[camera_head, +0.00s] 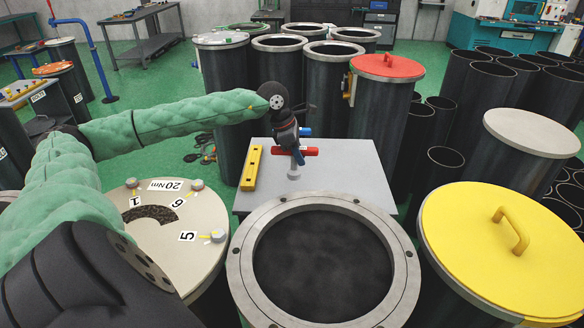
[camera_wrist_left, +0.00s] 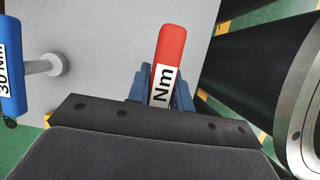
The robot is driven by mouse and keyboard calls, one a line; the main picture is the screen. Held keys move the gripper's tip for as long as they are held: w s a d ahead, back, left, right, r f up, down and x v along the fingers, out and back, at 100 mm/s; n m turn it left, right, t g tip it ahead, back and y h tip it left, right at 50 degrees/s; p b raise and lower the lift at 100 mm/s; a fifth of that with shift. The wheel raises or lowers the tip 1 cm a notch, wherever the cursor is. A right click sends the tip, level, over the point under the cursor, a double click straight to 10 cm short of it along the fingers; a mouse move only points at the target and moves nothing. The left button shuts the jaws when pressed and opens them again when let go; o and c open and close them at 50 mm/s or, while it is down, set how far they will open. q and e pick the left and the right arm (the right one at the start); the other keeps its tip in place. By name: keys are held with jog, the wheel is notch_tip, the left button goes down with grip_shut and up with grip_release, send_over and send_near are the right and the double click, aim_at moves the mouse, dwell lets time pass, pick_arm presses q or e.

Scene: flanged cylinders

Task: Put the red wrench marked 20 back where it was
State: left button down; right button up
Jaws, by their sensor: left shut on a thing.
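The red wrench (camera_head: 311,152) is above the grey table (camera_head: 345,172), on its left half in the head view. My left gripper (camera_head: 298,156) is shut across its red body from above. In the left wrist view, the red wrench (camera_wrist_left: 170,50) lies between the blue fingers of my left gripper (camera_wrist_left: 160,88). Its white label reads "Nm"; the number is hidden. I cannot tell whether the wrench rests on a support or hangs clear. A short light post (camera_head: 293,172) shows just below it. My right gripper is not in view.
A blue wrench (camera_wrist_left: 11,65) marked 30 Nm sits on a post (camera_wrist_left: 45,66); it also shows behind the gripper (camera_head: 305,132). A yellow bar (camera_head: 251,167) lies at the table's left. An open flanged cylinder (camera_head: 240,268) stands in front, a yellow-lidded one (camera_head: 470,245) at right. The table's right half is clear.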

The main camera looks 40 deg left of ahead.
aim_at(292, 165)
pick_arm(q)
jog(key=shift+s+a+f, duration=0.1)
jog(key=shift+a+f, duration=0.25)
jog(key=shift+a, duration=0.35)
jog(key=shift+s+a+f, duration=0.1)
jog(key=shift+a+f, duration=0.2)
jog(key=shift+a, duration=0.2)
jog(key=shift+f, duration=0.35)
notch_tip(292, 165, down, 2)
jog(key=shift+f+b, duration=0.2)
jog(key=shift+b, duration=0.1)
jog(key=shift+f, duration=0.3)
jog(key=shift+a, duration=0.1)
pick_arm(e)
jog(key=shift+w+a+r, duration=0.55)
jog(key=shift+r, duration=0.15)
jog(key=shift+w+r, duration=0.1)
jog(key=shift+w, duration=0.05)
pick_arm(q)
jog(key=c, duration=1.3)
grip_release()
jog(key=shift+f, duration=0.1)
jog(key=shift+o, duration=0.2)
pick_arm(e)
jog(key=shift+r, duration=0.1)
